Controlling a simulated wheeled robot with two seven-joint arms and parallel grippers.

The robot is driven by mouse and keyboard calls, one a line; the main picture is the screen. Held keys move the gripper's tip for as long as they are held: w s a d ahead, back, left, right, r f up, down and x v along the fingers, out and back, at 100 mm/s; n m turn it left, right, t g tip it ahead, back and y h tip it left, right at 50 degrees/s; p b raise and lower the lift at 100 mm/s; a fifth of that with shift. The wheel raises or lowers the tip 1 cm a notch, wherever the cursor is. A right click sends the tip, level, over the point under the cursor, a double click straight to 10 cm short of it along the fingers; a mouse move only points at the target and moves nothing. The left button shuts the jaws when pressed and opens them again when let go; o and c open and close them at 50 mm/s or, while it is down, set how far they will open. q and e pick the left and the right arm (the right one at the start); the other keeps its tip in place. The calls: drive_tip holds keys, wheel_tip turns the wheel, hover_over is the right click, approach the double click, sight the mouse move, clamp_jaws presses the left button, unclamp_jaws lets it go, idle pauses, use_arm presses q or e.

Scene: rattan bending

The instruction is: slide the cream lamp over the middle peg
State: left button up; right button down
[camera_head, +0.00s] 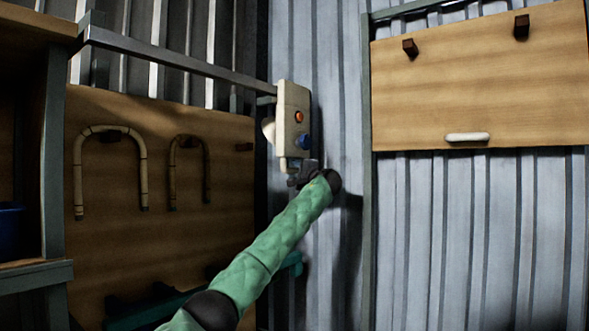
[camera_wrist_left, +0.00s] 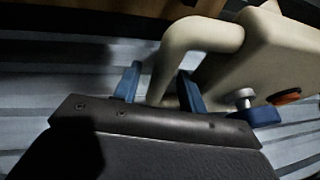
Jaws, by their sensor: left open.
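A cream box-shaped unit (camera_head: 293,110) with an orange knob and a blue knob hangs at the end of a metal bar; it seems to be the cream lamp. In the left wrist view the lamp (camera_wrist_left: 275,55) has a curved cream handle (camera_wrist_left: 200,35). My left gripper (camera_head: 303,172) is at its lower end. Its two blue fingers (camera_wrist_left: 160,90) stand open, one on each side of the handle's lower part; contact cannot be told. Three dark pegs show on the left board; the middle one (camera_head: 187,142) carries a rattan hoop. My right gripper is out of view.
A larger rattan hoop (camera_head: 142,175) hangs on the left board (camera_head: 100,245). The right board (camera_head: 480,85) has two dark pegs and a pale bar (camera_head: 467,137). A metal bar (camera_head: 180,57) runs above the left board. A shelf (camera_head: 30,278) stands at far left.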

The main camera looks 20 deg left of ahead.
use_arm(q)
drive_tip(key=shift+w+a, duration=0.2)
clamp_jaws()
drive_tip(key=shift+s+f, duration=0.1)
drive_tip(key=shift+s, duration=0.05)
